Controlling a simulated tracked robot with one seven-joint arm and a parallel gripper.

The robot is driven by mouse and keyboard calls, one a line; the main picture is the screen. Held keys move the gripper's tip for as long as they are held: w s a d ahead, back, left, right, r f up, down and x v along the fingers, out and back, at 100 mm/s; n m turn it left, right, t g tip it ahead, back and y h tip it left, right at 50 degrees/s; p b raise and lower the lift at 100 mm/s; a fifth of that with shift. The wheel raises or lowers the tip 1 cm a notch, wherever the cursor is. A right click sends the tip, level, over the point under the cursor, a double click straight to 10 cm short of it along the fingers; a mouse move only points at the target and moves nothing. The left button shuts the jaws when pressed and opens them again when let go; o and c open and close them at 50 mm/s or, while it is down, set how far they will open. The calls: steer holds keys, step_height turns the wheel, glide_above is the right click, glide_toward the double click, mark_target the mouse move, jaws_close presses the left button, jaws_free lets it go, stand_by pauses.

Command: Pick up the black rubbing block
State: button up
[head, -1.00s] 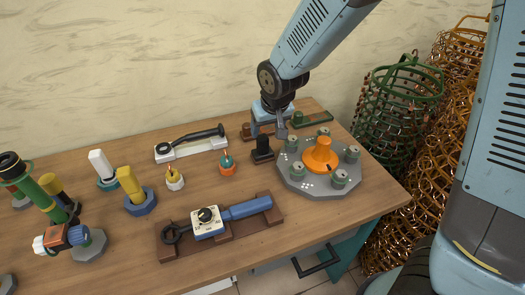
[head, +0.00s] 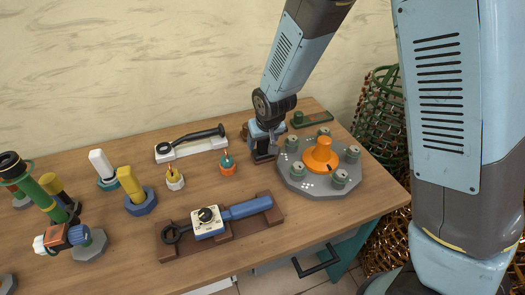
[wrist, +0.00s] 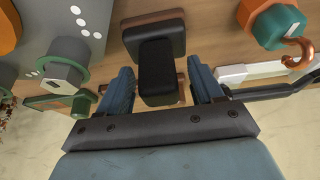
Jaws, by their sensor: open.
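The black rubbing block (head: 264,157) stands on the wooden table, just left of the grey octagonal plate. In the wrist view the block (wrist: 158,75) shows a narrow upright grip above a wider base. My gripper (head: 264,137) is down over it from above. In the wrist view my gripper (wrist: 160,70) is open, with one blue finger on each side of the grip. Gaps show between the fingers and the grip, so it is not held. In the head view my gripper hides the block's upper part.
The grey plate (head: 304,185) with green-ringed pegs and an orange hub (head: 320,155) is close on the right. A green tray (head: 312,119) lies behind. A torque wrench (head: 245,208) rests on a brown stand in front.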

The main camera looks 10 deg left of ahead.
steer(key=shift+f, duration=0.1)
jaws_close()
stand_by(0.6)
